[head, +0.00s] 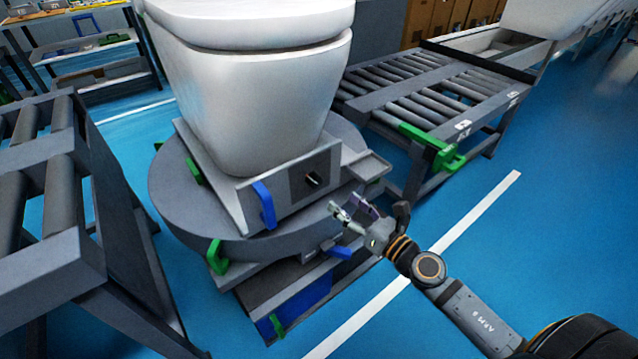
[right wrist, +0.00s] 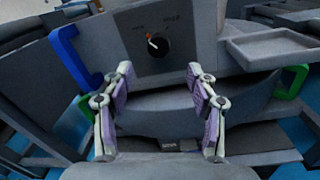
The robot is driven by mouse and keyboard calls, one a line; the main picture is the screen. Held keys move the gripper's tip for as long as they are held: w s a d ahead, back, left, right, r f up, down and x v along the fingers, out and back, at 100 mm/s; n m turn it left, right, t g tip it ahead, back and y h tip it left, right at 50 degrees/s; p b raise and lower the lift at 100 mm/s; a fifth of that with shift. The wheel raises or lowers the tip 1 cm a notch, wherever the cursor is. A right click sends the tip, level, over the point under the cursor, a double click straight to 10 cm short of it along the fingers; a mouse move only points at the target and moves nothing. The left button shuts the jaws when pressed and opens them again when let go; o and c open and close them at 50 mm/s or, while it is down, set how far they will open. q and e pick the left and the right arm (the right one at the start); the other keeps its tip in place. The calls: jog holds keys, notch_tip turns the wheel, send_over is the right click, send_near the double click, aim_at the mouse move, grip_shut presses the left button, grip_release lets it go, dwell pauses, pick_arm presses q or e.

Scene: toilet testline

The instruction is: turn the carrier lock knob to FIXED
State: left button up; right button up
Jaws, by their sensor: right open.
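The carrier lock knob (head: 313,180) is a small black knob on the grey front panel of the carrier under the toilet (head: 255,100). In the right wrist view the knob (right wrist: 157,44) shows face on, with an orange mark toward its upper left and a small label at each side above it, too blurred to read. My right gripper (head: 352,207) is open and empty, below and to the right of the knob in the head view. In the right wrist view its purple-padded fingers (right wrist: 158,82) stand apart below the knob, not touching it. My left gripper is out of view.
A blue handle (head: 264,205) stands left of the knob on the panel, and a small grey tray (head: 367,166) juts out on its right. Roller conveyors stand at left (head: 35,190) and at back right (head: 425,90). Blue floor is clear at the right.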

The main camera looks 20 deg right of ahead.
aim_at(318, 182)
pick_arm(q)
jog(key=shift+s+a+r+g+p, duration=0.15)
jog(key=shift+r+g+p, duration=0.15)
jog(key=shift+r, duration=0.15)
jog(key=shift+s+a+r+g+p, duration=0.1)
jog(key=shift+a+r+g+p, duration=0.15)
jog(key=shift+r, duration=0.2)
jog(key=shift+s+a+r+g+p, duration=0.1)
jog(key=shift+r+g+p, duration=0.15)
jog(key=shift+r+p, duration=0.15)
pick_arm(e)
jog(key=shift+x, duration=4.75)
jog(key=shift+a, duration=0.1)
jog(key=shift+c, duration=0.4)
jog(key=c, duration=1.1)
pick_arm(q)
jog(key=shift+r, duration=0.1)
pick_arm(e)
jog(key=shift+o, duration=0.2)
